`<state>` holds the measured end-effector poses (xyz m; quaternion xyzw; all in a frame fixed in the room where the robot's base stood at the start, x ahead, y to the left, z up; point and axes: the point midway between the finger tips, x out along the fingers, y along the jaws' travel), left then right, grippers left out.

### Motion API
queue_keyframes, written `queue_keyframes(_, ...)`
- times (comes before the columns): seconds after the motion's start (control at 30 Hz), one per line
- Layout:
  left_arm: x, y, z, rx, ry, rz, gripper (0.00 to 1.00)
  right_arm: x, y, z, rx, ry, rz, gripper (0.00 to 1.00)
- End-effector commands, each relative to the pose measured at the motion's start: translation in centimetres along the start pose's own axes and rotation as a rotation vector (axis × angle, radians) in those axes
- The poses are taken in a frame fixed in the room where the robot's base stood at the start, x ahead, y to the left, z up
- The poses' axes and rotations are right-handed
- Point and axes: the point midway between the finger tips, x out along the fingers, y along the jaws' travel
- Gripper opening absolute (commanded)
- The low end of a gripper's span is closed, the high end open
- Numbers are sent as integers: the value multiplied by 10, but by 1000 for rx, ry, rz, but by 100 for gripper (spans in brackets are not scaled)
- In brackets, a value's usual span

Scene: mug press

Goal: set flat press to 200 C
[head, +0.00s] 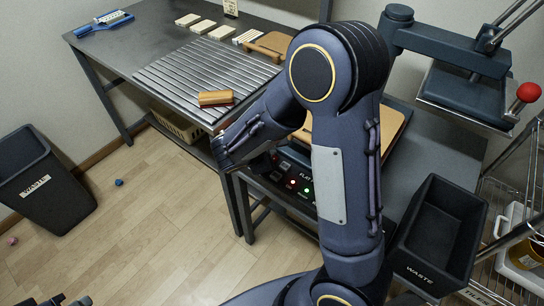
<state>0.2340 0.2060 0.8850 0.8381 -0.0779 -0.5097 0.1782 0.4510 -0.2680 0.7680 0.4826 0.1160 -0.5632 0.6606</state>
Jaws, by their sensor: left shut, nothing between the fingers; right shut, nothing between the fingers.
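The flat press stands on the right-hand table. Its dark upper platen (462,97) is swung out to the right, with a red ball handle (528,92). Its tan lower pad (396,118) is partly hidden behind my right arm. The control panel (300,183) on the table's front edge shows lettering beginning "FLAT", a red and a green light and small buttons. My arm covers part of it, and no temperature reading is legible. My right gripper (224,156) is shut and empty, just left of the panel. My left gripper (66,301) is shut and empty at the bottom left edge, partly cut off.
A brown block (215,98) lies on the ribbed rack (190,68) of the left table. Small pale blocks (203,26) and a blue tool (103,23) lie behind. Waste bins stand at left (45,195) and right (436,230). The floor at lower left is mostly clear.

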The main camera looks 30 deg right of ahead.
Motion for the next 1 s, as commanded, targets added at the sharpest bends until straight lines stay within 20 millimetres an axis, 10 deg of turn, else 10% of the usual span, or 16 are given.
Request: queue_keyframes(1.0,-30,14,-15,0,0,0,0,-35,25,25,0,0,0,0)
